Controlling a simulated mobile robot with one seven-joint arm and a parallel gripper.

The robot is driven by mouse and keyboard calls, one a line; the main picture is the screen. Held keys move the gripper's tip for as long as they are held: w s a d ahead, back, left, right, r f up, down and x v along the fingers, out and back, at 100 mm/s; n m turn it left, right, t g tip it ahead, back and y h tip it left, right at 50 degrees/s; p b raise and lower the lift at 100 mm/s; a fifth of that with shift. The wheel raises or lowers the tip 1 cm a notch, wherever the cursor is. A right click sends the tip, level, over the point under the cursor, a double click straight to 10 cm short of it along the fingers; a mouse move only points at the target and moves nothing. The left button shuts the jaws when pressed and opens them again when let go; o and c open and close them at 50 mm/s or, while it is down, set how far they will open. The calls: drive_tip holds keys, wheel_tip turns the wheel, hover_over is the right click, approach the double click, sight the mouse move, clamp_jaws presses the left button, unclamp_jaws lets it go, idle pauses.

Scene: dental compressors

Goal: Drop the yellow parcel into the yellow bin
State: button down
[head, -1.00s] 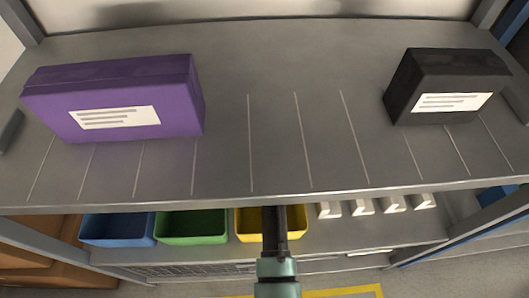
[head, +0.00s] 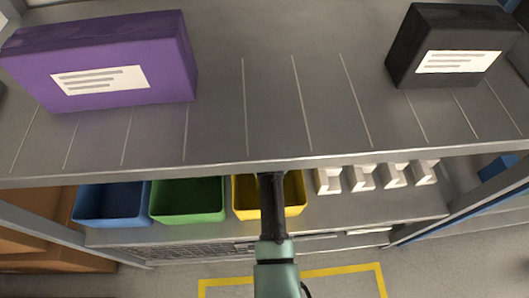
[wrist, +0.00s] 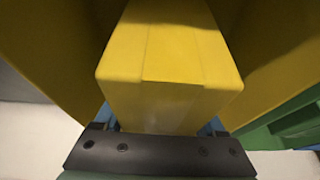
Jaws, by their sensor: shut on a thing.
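The yellow parcel (wrist: 165,55) fills the middle of the wrist view, a box with a seam on top. My gripper (wrist: 160,125) is shut on its near end. Yellow walls of the yellow bin (wrist: 45,45) show on both sides of the parcel. I cannot tell how deep the parcel sits between them. In the head view the yellow bin (head: 294,196) stands under the shelf's front edge, with my dark wrist in front of it. The parcel and my fingertips are hidden there.
A green bin (head: 187,200) and a blue bin (head: 110,203) stand left of the yellow one. White holders (head: 362,178) are to its right. The grey shelf (head: 270,110) overhead carries a purple box (head: 100,62) and a black box (head: 452,45). Its front edge is close above my wrist.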

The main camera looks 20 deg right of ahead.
unclamp_jaws()
drive_tip(key=p+v, duration=0.1)
drive_tip(key=v, duration=0.1)
drive_tip(key=p+v, duration=0.1)
drive_tip(key=v, duration=0.1)
drive_tip(key=p+v, duration=0.1)
drive_tip(key=v, duration=0.2)
drive_tip(key=shift+w+d+r, duration=0.1)
drive_tip(key=shift+w, duration=0.25)
drive_tip(key=s+a+p, duration=0.2)
drive_tip(key=s, duration=0.9)
drive_tip(key=shift+s+a+f, duration=0.15)
drive_tip(key=shift+s+f, duration=0.2)
drive_tip(key=shift+f, duration=0.05)
